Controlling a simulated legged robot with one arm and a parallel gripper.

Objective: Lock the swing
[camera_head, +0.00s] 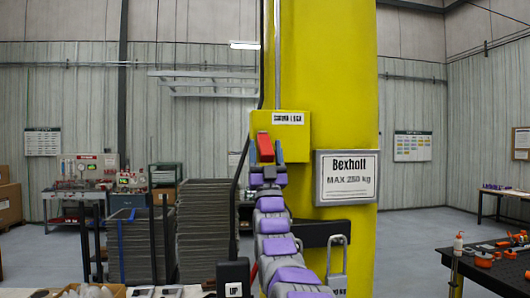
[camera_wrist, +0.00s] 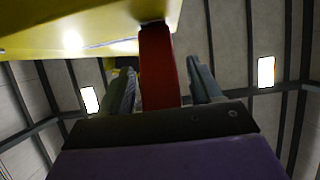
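A yellow box (camera_head: 294,130) with a small white label, its text hard to read, is fixed to the front of the yellow column (camera_head: 330,60). A red lever (camera_head: 265,147) sticks out at the box's left side. The lever (camera_wrist: 159,65) also shows in the wrist view, below the edge of the yellow box (camera_wrist: 70,28). My gripper (camera_head: 267,160) is raised in front of the box, at the lever. In the wrist view my gripper (camera_wrist: 163,88) is open, with one finger on each side of the lever and gaps visible. The lever's near end is hidden behind my gripper's body.
A "Bexholl MAX 250 kg" sign (camera_head: 346,177) is right of the box. A black bracket (camera_head: 313,232) and grey padlock (camera_head: 337,262) are below it. A black table (camera_head: 490,270) with orange parts is at right; stacked grey panels (camera_head: 204,225) are behind at left.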

